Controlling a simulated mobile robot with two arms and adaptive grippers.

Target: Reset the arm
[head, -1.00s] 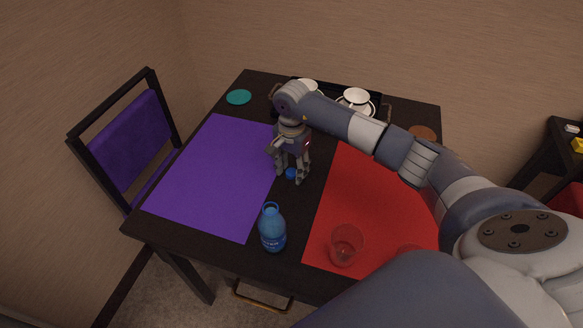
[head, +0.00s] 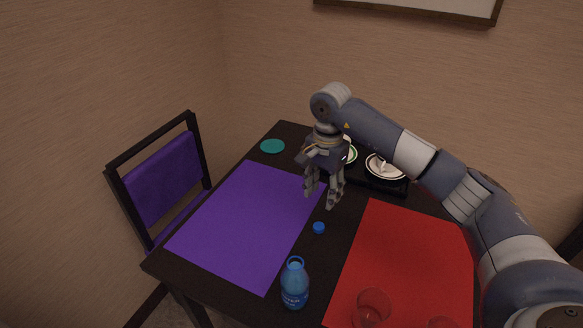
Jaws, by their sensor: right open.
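My right gripper (head: 324,193) is in the head view, at the end of my right arm, which comes in from the right. It points down above the dark table (head: 338,239), between the purple mat and the red mat. Its fingers are apart and hold nothing. A small blue cap (head: 319,228) lies on the table just below and in front of the fingers, apart from them. My left gripper is not in view.
An uncapped blue bottle (head: 294,285) stands near the front edge. A purple mat (head: 245,222) lies left, a red mat (head: 405,260) right with a glass (head: 371,308). A teal coaster (head: 272,146) and a tray with white dishes (head: 385,167) are behind. A chair (head: 163,187) stands left.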

